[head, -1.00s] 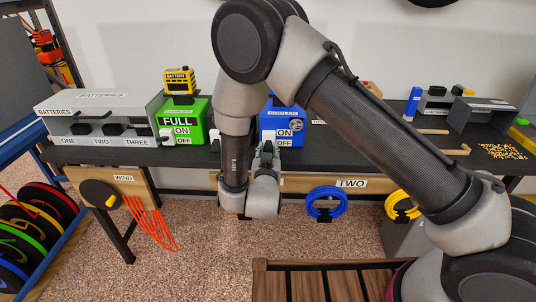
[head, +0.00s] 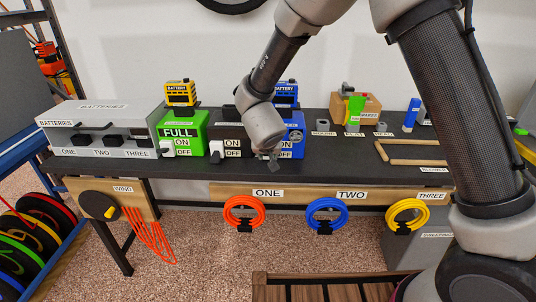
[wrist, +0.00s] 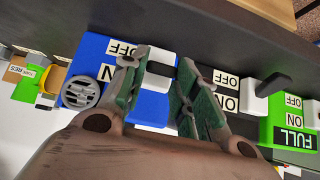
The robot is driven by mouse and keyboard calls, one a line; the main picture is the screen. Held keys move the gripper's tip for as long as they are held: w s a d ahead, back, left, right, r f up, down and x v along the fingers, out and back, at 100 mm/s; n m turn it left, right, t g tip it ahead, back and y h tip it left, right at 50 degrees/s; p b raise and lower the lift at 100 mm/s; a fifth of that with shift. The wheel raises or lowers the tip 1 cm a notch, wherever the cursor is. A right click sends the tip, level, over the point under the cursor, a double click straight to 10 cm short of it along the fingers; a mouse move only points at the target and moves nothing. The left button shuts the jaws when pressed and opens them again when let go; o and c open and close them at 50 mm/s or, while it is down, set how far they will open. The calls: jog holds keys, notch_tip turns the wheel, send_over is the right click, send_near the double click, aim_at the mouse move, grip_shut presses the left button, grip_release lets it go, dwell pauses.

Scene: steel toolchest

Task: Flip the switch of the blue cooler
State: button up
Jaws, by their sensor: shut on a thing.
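The blue cooler (head: 298,137) stands on the dark bench with ON and OFF labels on its front. My gripper (head: 272,158) reaches down to the left part of that front. In the wrist view, where labels appear upside down, the blue cooler (wrist: 95,58) has a round grey vent. My gripper (wrist: 163,66) has its green-padded fingers on either side of the cooler's white switch (wrist: 160,68), shut on it. The fingers and wrist hide most of the switch in the head view, so I cannot tell its position.
Close left are a black box (head: 229,132) with its own white switch (head: 216,149) and a green box (head: 188,128) labelled FULL. A grey battery rack (head: 100,128) stands further left. Coloured coils (head: 326,215) hang below the bench edge.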

jog(key=shift+w+r, duration=0.1)
dwell(0.3)
jog(key=o, duration=1)
jog(key=v, duration=1.2)
jog(key=shift+w+r, duration=0.1)
jog(key=shift+w, duration=0.05)
